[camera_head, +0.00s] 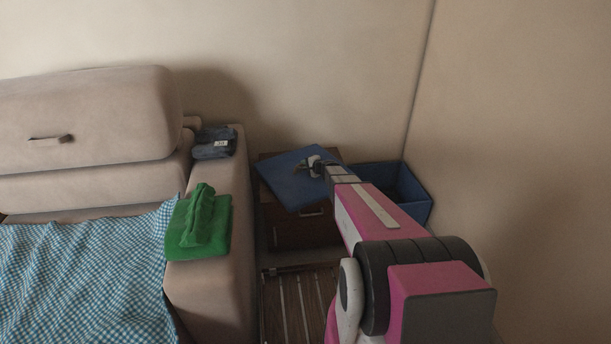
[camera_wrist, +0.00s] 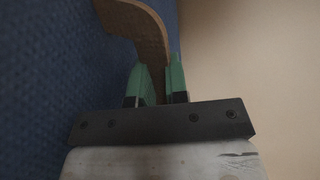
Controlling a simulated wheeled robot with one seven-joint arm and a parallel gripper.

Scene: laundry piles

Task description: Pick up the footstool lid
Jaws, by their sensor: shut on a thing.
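The footstool lid (camera_head: 290,178) is a flat blue square panel, tilted, above a small brown wooden cabinet in the head view. In the wrist view its blue woven surface (camera_wrist: 50,80) fills the left side. A curved brown handle (camera_wrist: 140,28) stands out from it. My gripper (camera_wrist: 160,80), with green fingertips, is shut on this handle. In the head view my gripper (camera_head: 314,165) is at the lid's upper right part, small and partly covered by my arm.
The brown cabinet (camera_head: 290,232) stands under the lid. An open blue box (camera_head: 415,205) is at its right, by the wall corner. The beige sofa (camera_head: 215,290) at left carries a folded green cloth (camera_head: 200,225), dark folded jeans (camera_head: 213,144) and a checked blanket (camera_head: 85,270). A slatted rack (camera_head: 290,305) stands in front.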

